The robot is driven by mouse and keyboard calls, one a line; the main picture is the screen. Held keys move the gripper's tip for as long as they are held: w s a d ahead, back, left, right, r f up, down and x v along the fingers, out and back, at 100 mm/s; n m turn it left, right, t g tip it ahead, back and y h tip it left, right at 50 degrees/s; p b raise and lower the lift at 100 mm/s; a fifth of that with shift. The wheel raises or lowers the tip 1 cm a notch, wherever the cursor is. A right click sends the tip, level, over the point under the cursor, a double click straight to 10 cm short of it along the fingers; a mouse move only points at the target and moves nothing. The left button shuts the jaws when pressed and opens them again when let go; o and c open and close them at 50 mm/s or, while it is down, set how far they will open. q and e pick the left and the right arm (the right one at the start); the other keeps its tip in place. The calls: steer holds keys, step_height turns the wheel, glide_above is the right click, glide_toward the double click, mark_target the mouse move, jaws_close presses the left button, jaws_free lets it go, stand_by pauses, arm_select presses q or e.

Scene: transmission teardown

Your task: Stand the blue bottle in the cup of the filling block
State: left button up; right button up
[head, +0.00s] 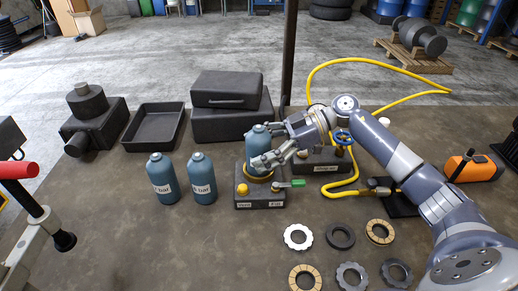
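A blue bottle (253,148) stands upright at the cup (249,178) of the filling block (259,199), a dark block with a yellow knob and a green lever. The bottle's lower part is partly hidden by my gripper, so I cannot tell if its base rests on the cup's floor. My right gripper (266,146) comes from the right with one finger in front of the bottle and one behind it, and looks shut on it. Two more blue bottles (161,180) (202,180) stand on the table left of the block. My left gripper is not in view.
A dark tray (128,139), a cast housing (94,118) and stacked dark cases (220,124) stand behind. Several rings (298,237) lie in front.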

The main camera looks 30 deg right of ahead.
steer(key=shift+d+r, duration=0.15)
steer(key=shift+r, duration=0.1)
steer(key=p+v, duration=0.4)
steer(key=v, duration=0.7)
steer(key=shift+d, duration=0.35)
steer(key=shift+s+r, duration=0.1)
steer(key=shift+r, duration=0.1)
